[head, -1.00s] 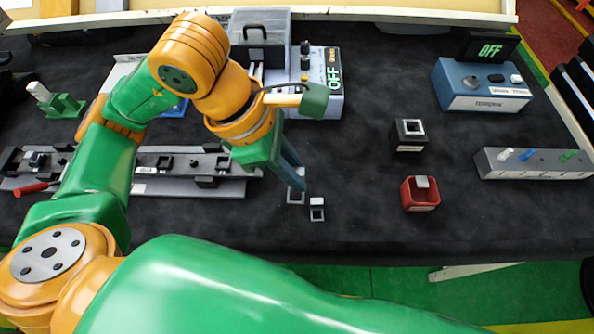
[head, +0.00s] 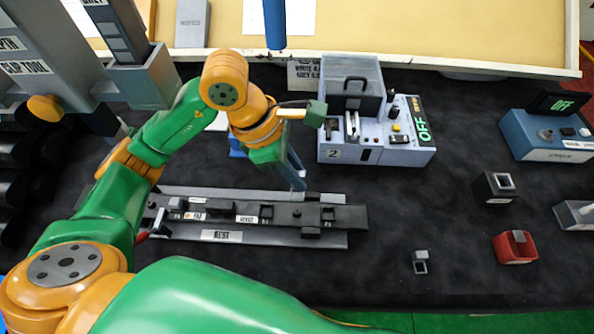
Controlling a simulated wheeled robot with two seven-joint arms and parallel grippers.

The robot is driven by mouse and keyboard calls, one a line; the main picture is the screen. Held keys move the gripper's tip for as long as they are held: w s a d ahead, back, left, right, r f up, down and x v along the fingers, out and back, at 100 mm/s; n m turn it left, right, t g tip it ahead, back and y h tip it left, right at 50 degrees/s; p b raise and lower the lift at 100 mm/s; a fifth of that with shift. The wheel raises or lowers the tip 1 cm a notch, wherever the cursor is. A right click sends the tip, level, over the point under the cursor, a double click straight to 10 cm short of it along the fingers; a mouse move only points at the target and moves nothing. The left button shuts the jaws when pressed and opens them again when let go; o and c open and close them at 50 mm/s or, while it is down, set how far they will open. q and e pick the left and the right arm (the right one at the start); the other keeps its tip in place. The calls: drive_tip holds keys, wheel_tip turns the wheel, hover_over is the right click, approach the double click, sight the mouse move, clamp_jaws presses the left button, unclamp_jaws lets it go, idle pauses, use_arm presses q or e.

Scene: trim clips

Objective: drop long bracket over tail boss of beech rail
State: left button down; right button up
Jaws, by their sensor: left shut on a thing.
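My left gripper (head: 299,182) reaches down over the dark rail (head: 275,213) on the left half of the bench. It is shut on a small grey piece, likely the long bracket, mostly hidden at the fingertips. The fingertips appear above the rail's right part; I cannot tell whether the piece touches it. The rail carries raised blocks and small labels too small to read surely, and lies on a grey base marked REST (head: 222,236). Which block is the tail boss is unclear. My right gripper is out of view.
A small grey-and-black bracket (head: 420,262) stands on the mat right of the rail. A grey machine showing OFF (head: 375,130) stands behind. A black holder (head: 495,187), a red holder (head: 515,248) and a blue box (head: 548,137) are at right. The mat between is clear.

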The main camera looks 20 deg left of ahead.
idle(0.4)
use_arm(q)
wheel_tip(320, 180, down, 5)
drive_tip(key=b, duration=0.4)
drive_tip(key=shift+f, duration=0.45)
drive_tip(key=shift+b, duration=0.4)
idle(0.5)
drive_tip(key=shift+b, duration=0.3)
idle(0.4)
